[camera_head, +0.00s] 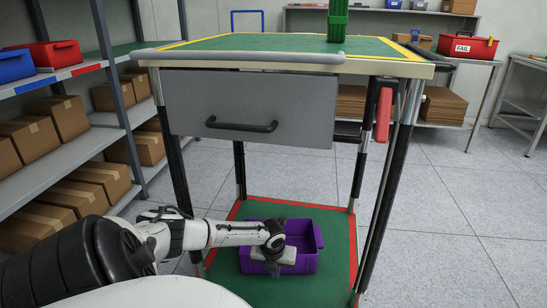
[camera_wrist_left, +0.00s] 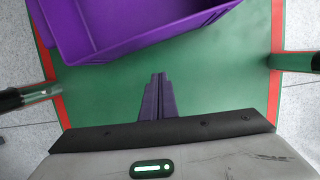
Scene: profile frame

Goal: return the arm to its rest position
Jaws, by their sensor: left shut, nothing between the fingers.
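My left arm reaches in from the left in the head view, low beside the cart. My left gripper (camera_head: 275,268) is at the near side of a purple crate (camera_head: 308,262) and partly covers it. In the left wrist view the fingers of my left gripper (camera_wrist_left: 158,78) are together, with nothing between them. They point toward the green lower shelf (camera_wrist_left: 215,75), and the crate (camera_wrist_left: 75,25) lies beyond their tips. I cannot tell the exact gap to the crate. My right gripper is not in view.
The cart's green top (camera_head: 260,42) and grey drawer (camera_head: 250,105) are above my arm. Dark posts (camera_head: 378,200) flank the lower shelf. A rack with cardboard boxes (camera_head: 30,138) is on the left. The floor (camera_head: 440,230) at right is clear.

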